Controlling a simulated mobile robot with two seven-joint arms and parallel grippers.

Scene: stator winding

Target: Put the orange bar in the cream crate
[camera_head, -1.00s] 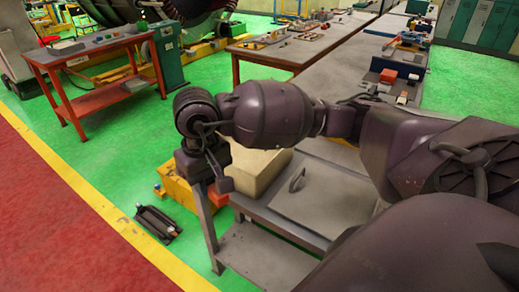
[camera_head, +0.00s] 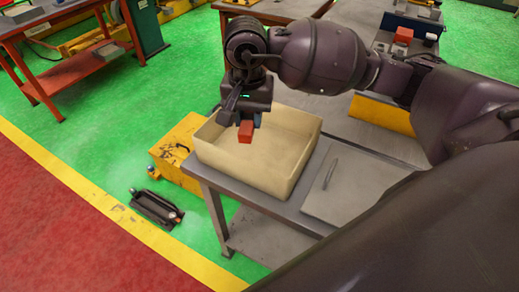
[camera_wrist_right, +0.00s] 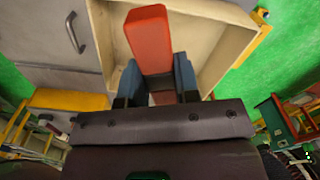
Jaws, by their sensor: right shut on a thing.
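The orange bar (camera_head: 246,131) is a red-orange block held in my right gripper (camera_head: 247,115). It hangs over the cream crate (camera_head: 240,172), above the crate's left part in the head view. In the right wrist view the bar (camera_wrist_right: 150,38) sits between the two blue-grey fingers of the gripper (camera_wrist_right: 158,80), which are shut on it. The cream crate (camera_wrist_right: 222,42) lies beyond the bar there, with its inside in sight. The crate is open-topped and looks empty where its floor shows. My left gripper is not in view.
The crate stands on a grey table (camera_head: 278,207). A grey panel with a handle (camera_head: 350,195) lies right of it. A yellow box (camera_head: 180,150) is on the green floor beside the table. A red-framed table (camera_head: 60,40) stands at the far left.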

